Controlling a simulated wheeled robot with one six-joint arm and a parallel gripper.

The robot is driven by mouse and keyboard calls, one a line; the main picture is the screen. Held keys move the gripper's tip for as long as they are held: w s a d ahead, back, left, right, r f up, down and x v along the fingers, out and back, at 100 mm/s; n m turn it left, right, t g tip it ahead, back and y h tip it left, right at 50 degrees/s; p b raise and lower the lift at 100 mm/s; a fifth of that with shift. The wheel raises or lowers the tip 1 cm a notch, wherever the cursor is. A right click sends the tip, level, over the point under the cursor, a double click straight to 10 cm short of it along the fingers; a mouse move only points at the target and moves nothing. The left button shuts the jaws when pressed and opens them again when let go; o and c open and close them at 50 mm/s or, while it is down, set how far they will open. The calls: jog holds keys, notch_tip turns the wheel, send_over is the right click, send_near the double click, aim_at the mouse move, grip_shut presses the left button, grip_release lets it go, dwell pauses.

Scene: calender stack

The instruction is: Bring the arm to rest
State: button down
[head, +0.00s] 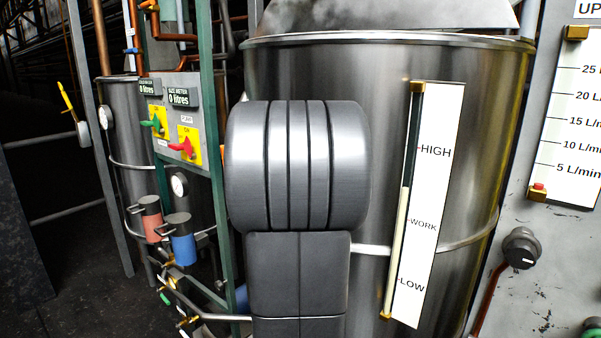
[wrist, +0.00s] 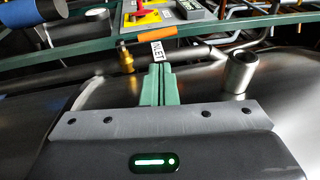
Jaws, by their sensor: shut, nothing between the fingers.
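My gripper (wrist: 158,75) shows in the wrist view with its two green fingers shut together and nothing between them. It is in front of a shiny metal surface, below a green frame bar. In the head view my dark grey arm stands upright in front of a large steel tank (head: 460,160) and hides part of it. My gripper cannot be made out in the head view.
The tank carries a level gauge (head: 430,200) marked HIGH, WORK and LOW. A panel with green and red valve handles (head: 182,148) stands left, above red (head: 150,222) and blue (head: 182,245) cylinders. A black knob (head: 521,248) is at right. In the wrist view a metal pipe stub (wrist: 240,72) is right of my fingers.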

jog(key=p+x, duration=0.4)
jog(key=x, duration=0.9)
jog(key=shift+r, duration=0.2)
jog(key=shift+a+g, duration=0.15)
jog(key=shift+g, duration=0.15)
jog(key=shift+f, duration=0.2)
